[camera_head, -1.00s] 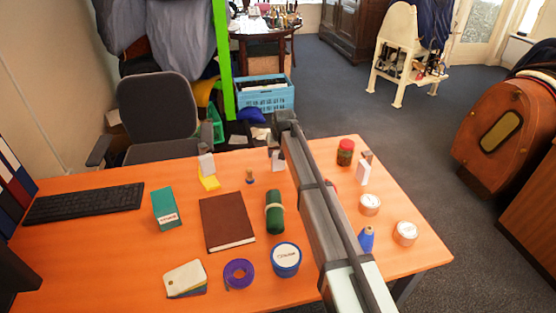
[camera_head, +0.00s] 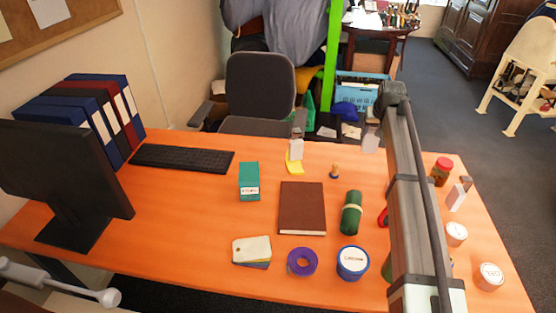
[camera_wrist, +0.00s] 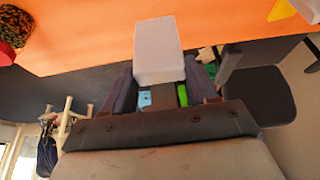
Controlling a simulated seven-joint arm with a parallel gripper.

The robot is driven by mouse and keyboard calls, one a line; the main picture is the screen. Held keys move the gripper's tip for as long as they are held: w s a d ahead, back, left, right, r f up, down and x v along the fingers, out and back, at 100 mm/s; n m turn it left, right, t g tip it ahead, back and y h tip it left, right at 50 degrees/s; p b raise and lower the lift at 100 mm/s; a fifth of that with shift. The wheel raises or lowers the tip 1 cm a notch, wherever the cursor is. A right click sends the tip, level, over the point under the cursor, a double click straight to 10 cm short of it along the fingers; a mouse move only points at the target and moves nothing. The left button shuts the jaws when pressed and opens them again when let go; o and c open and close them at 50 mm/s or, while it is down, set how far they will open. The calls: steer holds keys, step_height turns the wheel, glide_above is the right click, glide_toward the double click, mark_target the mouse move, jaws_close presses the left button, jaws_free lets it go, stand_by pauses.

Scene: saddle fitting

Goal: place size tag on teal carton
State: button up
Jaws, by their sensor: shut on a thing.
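The teal carton (camera_head: 249,176) stands on the orange table, left of the brown book, with a white label low on its near face. My gripper (camera_head: 373,128) is over the table's far edge, well to the right of the carton and apart from it. It is shut on a pale rectangular piece (camera_wrist: 160,52), seemingly the size tag; the piece also shows in the head view (camera_head: 370,143). In the wrist view its plain pale face shows, with no print visible. The fingers are partly hidden behind it.
The brown book (camera_head: 302,208), green roll (camera_head: 351,213), small stamp (camera_head: 335,171) and yellow item (camera_head: 294,165) with a pale block (camera_head: 296,149) stand near the carton. A keyboard (camera_head: 182,158) and monitor (camera_head: 66,180) are left. Bare table surrounds the carton's left side.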

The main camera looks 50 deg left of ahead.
steer(key=s+a+r+n+g, duration=0.1)
steer(key=s+a+r+n, duration=0.15)
steer(key=s+a, duration=0.7)
steer(key=s+a+r+n+y, duration=0.1)
steer(key=s+a+r, duration=0.3)
steer(key=s, duration=1)
steer(key=s+a+r+n+g, duration=0.1)
steer(key=s+a+r+n, duration=0.15)
steer(key=s+a, duration=0.7)
steer(key=s+d+r+n+g, duration=0.1)
steer(key=s+d+n, duration=0.2)
steer(key=s+d, duration=0.35)
step_height(320, 180, down, 10)
steer(key=s+a, duration=0.1)
steer(key=shift+a, duration=0.15)
steer(key=o, duration=1.4)
